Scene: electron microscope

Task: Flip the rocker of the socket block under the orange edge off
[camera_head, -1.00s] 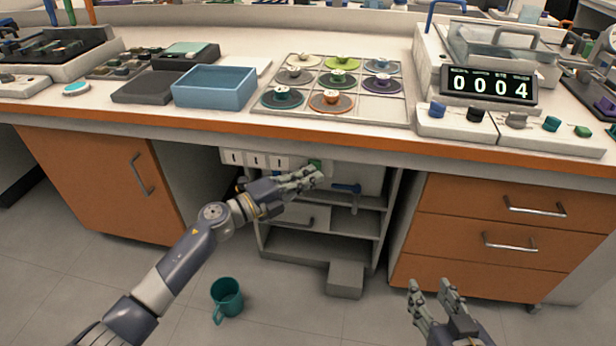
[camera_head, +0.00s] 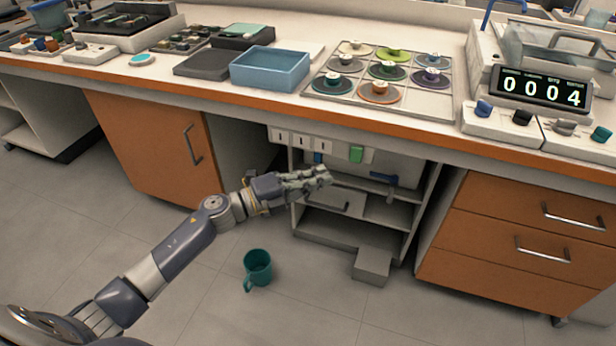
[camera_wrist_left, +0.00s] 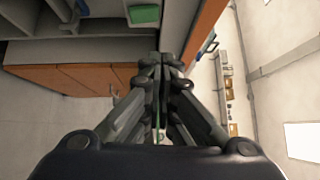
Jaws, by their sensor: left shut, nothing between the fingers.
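The white socket block (camera_head: 299,140) is mounted under the orange front edge (camera_head: 250,107) of the worktop. Its green rocker (camera_head: 356,154) is at the right end, unobstructed in the head view. I cannot tell which way the rocker is tilted. My right gripper is out of view.
A teal mug (camera_head: 258,267) stands on the floor. A blue tray (camera_head: 270,68) sits on the worktop.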

